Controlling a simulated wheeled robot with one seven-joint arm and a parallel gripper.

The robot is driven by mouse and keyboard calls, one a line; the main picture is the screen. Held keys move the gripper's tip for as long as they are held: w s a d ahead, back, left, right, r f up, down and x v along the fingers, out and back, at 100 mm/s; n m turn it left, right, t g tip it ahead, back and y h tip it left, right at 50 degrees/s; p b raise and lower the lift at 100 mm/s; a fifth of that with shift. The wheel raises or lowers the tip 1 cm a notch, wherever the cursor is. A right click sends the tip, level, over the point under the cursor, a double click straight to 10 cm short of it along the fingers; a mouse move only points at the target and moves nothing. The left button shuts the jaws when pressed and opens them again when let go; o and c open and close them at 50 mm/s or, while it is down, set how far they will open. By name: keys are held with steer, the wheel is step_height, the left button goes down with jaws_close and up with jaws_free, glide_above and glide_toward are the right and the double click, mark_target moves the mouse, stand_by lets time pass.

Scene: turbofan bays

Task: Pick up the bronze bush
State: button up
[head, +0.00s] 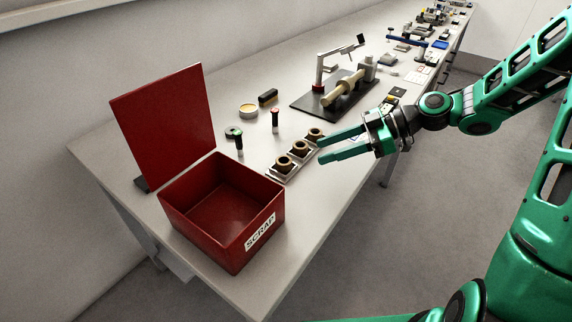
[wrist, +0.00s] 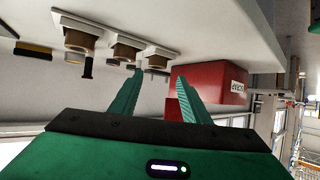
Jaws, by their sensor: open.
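Several-part row: three bronze bushes stand on a light rack (head: 271,177) near the table's front edge. In the head view they are the far bush (head: 315,133), the middle bush (head: 299,148) and the bush nearest the red box (head: 284,164). The wrist view is upside down and shows the same row, with the far bush (wrist: 80,40) largest at the left. My gripper (head: 320,150) is open and empty, its two green fingers just right of the row in the head view. In the wrist view the fingers (wrist: 160,78) show apart. I cannot tell whether they touch anything.
An open red scrap box (head: 190,212) with raised lid stands left of the bushes. A fixture on a dark plate (head: 308,101) is farther back. The table's front edge is close.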

mark_target(291, 160)
steer(key=shift+w+a+r, duration=0.1)
steer(key=shift+a, duration=0.05)
steer(key=x, duration=1)
steer(key=shift+w+a, duration=0.25)
steer(key=c, duration=1)
step_height(291, 160, up, 10)
